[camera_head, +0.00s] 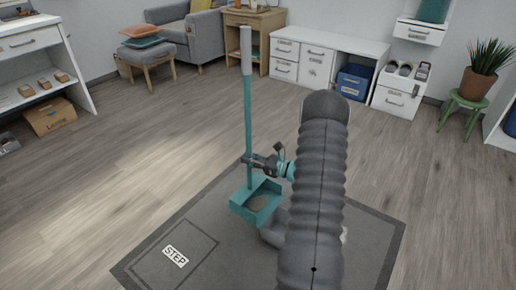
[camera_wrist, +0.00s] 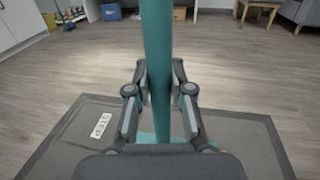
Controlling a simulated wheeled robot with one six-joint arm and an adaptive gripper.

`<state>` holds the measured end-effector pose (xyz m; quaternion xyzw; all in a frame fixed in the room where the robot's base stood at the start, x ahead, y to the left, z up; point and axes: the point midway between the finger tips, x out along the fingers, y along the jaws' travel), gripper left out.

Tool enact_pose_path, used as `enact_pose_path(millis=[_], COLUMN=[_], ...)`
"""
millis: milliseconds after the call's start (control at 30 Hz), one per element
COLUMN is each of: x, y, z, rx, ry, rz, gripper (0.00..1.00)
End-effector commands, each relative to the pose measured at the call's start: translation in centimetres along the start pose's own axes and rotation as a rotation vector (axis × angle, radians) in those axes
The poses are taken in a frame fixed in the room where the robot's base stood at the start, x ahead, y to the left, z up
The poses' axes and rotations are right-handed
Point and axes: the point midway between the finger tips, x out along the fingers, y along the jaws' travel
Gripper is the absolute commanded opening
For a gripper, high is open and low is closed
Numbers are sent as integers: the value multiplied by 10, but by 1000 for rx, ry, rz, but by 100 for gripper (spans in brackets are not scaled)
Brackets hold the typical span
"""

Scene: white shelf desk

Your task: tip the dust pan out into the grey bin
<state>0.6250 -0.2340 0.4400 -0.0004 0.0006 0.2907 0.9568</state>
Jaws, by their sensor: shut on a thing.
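The teal dust pan (camera_head: 257,203) has a tall upright handle (camera_head: 248,115) with a grey grip at its top. My gripper (camera_head: 256,161) is shut on the lower part of this handle, above the pan. In the wrist view the teal handle (camera_wrist: 157,45) rises between the two fingers of my gripper (camera_wrist: 160,82). The pan is over the dark mat; I cannot tell whether it touches it. What lies in the pan is not clear. I cannot make out a grey bin; my arm hides part of the mat and floor.
The dark mat (camera_head: 215,215) bears a STEP label (camera_head: 175,256). Open wooden floor lies around it. At the back stand a white desk (camera_head: 335,52), a blue box (camera_head: 354,81), an armchair (camera_head: 200,35) and a plant on a green stool (camera_head: 466,102). A white shelf (camera_head: 35,62) is at left.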

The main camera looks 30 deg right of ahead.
Motion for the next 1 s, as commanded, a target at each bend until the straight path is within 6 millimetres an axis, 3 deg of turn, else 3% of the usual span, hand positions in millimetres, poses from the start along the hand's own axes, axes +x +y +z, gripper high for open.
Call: enact_pose_path(millis=[33, 200, 667, 1000], x=[-9, -24, -27, -47], y=[-10, -24, -26, -22], z=[8, 12, 11, -6], rx=[-3, 0, 0, -14], ry=[-2, -1, -1, -79], rz=[-4, 0, 0, -1], gripper=[0, 0, 0, 0])
